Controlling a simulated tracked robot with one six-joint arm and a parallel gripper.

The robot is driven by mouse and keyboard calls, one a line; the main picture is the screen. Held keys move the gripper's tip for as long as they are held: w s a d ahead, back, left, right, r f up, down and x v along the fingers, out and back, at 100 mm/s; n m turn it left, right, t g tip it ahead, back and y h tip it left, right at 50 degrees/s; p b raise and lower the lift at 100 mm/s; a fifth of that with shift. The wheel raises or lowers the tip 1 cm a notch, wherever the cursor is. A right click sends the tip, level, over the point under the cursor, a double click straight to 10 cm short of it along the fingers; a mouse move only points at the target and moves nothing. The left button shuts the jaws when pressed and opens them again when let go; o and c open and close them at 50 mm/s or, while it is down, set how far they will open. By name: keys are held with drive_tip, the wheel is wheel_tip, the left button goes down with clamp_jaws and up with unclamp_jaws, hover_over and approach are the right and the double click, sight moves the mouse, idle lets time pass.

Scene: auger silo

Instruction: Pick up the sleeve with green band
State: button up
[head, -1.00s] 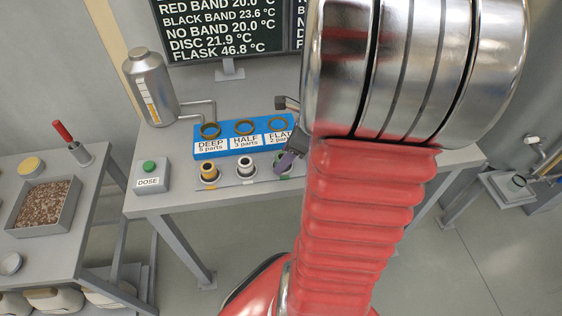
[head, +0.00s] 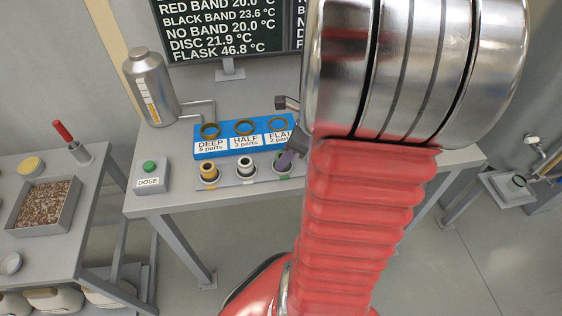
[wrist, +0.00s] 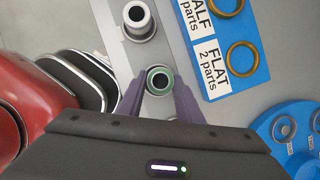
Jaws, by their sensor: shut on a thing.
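The sleeve with green band (wrist: 159,80) shows end-on in the wrist view, a ring with a green rim and a dark bore. My gripper (wrist: 159,88) has its two purple fingers on either side of it, shut on it. The sleeve is at the rack strip (wrist: 187,62); I cannot tell whether it is raised from its seat.
A blue block (head: 225,146) with brass rings and labels DEEP, HALF and FLAT lies just behind the sleeves. A grey DOSE box (head: 150,177) and a metal flask (head: 148,88) stand left. In the wrist view a round blue holder (wrist: 290,128) is at lower right.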

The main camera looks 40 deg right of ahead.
clamp_jaws()
drive_tip(key=shift+r, duration=0.15)
wheel_tip(320, 180, up, 10)
idle(0.4)
drive_tip(key=shift+s, duration=0.15)
idle(0.7)
